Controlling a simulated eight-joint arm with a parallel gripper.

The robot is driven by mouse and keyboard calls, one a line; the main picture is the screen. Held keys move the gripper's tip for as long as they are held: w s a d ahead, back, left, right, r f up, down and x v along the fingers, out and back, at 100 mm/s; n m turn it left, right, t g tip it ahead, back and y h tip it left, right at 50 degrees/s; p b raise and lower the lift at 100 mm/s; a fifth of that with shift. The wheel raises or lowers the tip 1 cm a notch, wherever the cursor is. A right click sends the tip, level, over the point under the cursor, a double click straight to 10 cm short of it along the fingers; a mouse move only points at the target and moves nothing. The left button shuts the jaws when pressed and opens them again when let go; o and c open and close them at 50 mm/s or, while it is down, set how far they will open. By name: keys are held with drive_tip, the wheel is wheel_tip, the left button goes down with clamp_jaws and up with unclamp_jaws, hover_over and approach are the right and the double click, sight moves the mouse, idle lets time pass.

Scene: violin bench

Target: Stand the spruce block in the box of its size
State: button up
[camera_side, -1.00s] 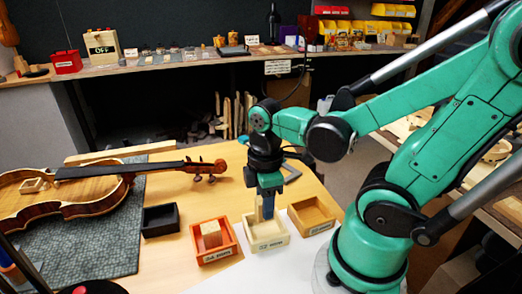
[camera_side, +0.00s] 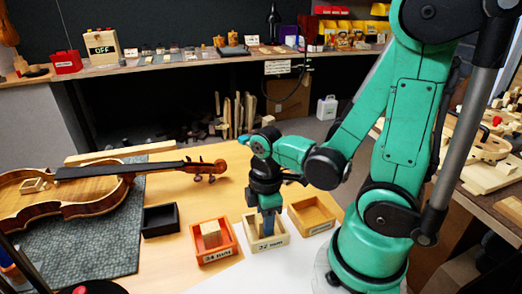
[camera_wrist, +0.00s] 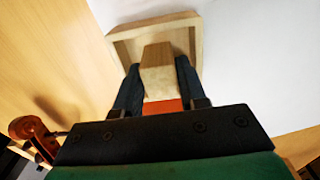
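The spruce block (camera_wrist: 158,68) is a pale wooden piece between the fingers of my gripper (camera_wrist: 158,85) in the wrist view, with a finger against each side. In the side view, my gripper (camera_side: 264,231) points straight down into the pale cream box (camera_side: 270,246), and the block (camera_side: 257,224) shows as a tan strip beside the blue finger. The block looks upright, with its lower part inside the box. The box's front wall hides its lower end, so I cannot tell whether it touches the floor. The label on this box seems to read 22 mm.
An orange box (camera_side: 214,257) holding another wooden block (camera_side: 210,235) stands just left. A brown wooden box (camera_side: 312,215) stands right, and a black tray (camera_side: 160,220) farther left. A violin (camera_side: 75,195) lies on a grey mat (camera_side: 110,250). White paper in front is clear.

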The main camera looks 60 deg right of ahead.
drive_tip(key=shift+o, duration=0.2)
drive_tip(key=shift+r, duration=0.15)
wheel_tip(320, 180, up, 11)
drive_tip(key=w+a+m+t, duration=0.3)
drive_tip(key=w+m+t, duration=0.4)
drive_tip(key=m, duration=0.1)
drive_tip(key=shift+w+m, duration=0.25)
drive_tip(key=shift+m, duration=0.15)
drive_tip(key=shift+r, duration=0.1)
idle(1.3)
